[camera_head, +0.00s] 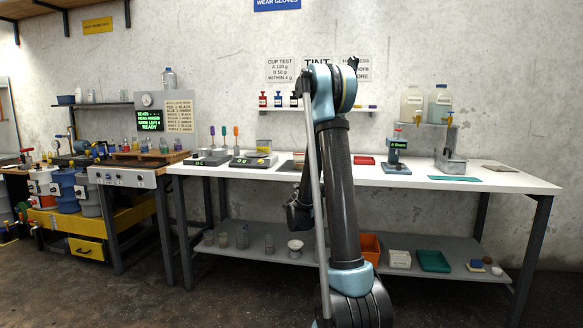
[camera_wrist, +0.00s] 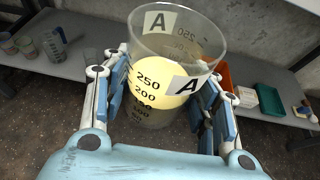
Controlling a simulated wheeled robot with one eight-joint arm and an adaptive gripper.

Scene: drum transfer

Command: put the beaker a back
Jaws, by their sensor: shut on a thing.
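Beaker A (camera_wrist: 180,45) is a clear glass with black measuring marks and white labels reading "A". In the wrist view it stands between the two fingers of my gripper (camera_wrist: 165,98), which is shut on its sides. Pale yellow shows in or through the glass near the 250 mark; I cannot tell which. In the head view my arm stands in front of the white bench, and the beaker and fingertips are hidden behind it.
The lower shelf (camera_head: 225,233) holds several glass vessels at left, a white bowl (camera_head: 295,245), an orange bin (camera_head: 370,247) and a green tray (camera_head: 433,261). The bench top (camera_head: 350,176) carries scales (camera_head: 254,160) and a dispenser (camera_head: 397,160). Bare shelf shows between the vessels.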

